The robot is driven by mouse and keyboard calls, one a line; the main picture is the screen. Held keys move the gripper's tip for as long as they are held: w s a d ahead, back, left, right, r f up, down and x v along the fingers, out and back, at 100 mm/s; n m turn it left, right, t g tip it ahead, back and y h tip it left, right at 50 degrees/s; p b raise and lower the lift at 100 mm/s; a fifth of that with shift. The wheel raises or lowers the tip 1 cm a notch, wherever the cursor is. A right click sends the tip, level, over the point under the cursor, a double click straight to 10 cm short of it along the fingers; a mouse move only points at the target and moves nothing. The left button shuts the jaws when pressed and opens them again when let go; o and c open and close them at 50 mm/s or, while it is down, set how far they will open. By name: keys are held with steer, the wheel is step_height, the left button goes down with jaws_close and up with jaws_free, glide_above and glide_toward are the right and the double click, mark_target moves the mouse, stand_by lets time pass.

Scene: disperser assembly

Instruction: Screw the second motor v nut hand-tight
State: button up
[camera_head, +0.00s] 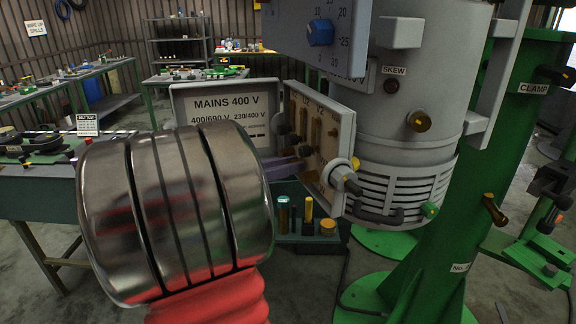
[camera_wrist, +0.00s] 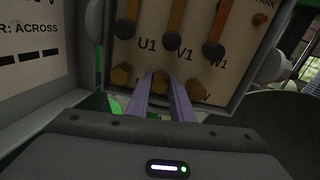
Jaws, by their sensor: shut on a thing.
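The second motor V nut (camera_wrist: 160,79) is a brass hex nut, in the middle of the lower row in the open terminal box (camera_wrist: 222,103). My gripper (camera_wrist: 161,90) has its two purple fingers on either side of this nut, shut on it. Its thread and seating are hidden. Brass nuts stand to the left (camera_wrist: 121,77) and right (camera_wrist: 199,88). Above are dark studs with copper-coloured links, near labels U1, V1 and W1. In the head view my purple gripper (camera_head: 285,165) reaches into the terminal box (camera_head: 340,135) from the left; the nut cannot be made out there.
The box lid (camera_head: 228,118), marked MAINS 400 V, stands open left of the box, close to my arm. The grey motor housing (camera_head: 405,100) and green stand (camera_head: 480,150) are at right. A small tray (camera_head: 300,238) with pegs sits below the box.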

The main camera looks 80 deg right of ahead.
jaws_close()
steer(key=shift+m, duration=0.4)
steer(key=m, duration=2.3)
steer(key=shift+s+a+f, duration=0.1)
steer(key=shift+a+f, duration=0.05)
steer(key=shift+f, duration=0.25)
steer(key=shift+o, duration=1.7)
jaws_free()
steer(key=o, duration=0.4)
steer(key=shift+r, duration=0.1)
